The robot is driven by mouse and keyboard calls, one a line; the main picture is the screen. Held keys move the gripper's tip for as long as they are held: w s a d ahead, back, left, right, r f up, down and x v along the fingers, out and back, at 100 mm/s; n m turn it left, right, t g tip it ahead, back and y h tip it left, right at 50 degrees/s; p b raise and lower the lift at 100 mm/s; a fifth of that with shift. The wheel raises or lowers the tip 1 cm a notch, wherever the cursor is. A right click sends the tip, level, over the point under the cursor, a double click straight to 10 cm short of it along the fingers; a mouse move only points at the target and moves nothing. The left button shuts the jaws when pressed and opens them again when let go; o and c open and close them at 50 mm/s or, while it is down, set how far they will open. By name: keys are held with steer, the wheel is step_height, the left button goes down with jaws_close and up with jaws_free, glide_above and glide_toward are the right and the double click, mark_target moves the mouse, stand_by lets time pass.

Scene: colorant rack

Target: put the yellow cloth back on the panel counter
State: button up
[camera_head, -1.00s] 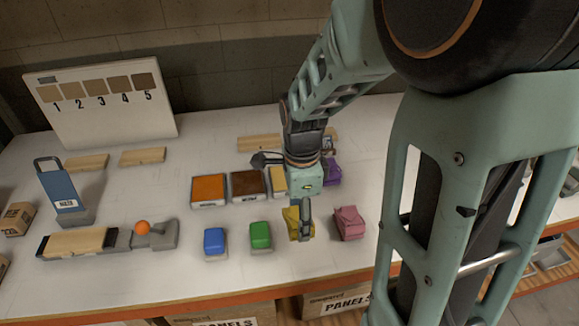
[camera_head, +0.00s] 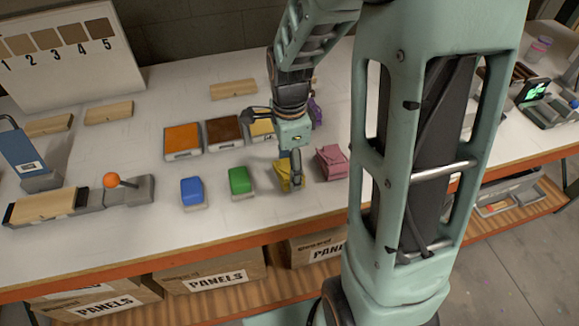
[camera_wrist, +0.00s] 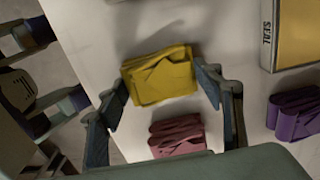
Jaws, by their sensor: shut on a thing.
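The yellow cloth (camera_head: 283,173) is a folded bundle at the front of the white counter (camera_head: 100,241), between the green block and the pink cloth. My gripper (camera_head: 296,172) is over it, pointing down. One finger and my wrist hide part of the cloth in the head view. Whether its underside touches the counter is hard to tell.
The pink cloth (camera_head: 332,162) sits close on the right, the green block (camera_head: 239,181) and blue block (camera_head: 192,191) on the left. Behind are orange (camera_head: 183,140) and brown (camera_head: 225,132) boxes and a purple cloth (camera_wrist: 293,114). The counter's front edge is near.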

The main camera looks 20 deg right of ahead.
steer(key=shift+f, duration=0.2)
steer(key=o, duration=1.1)
steer(key=shift+r, duration=0.15)
step_height(320, 180, up, 12)
steer(key=shift+r+p, duration=0.1)
steer(key=shift+p, duration=0.3)
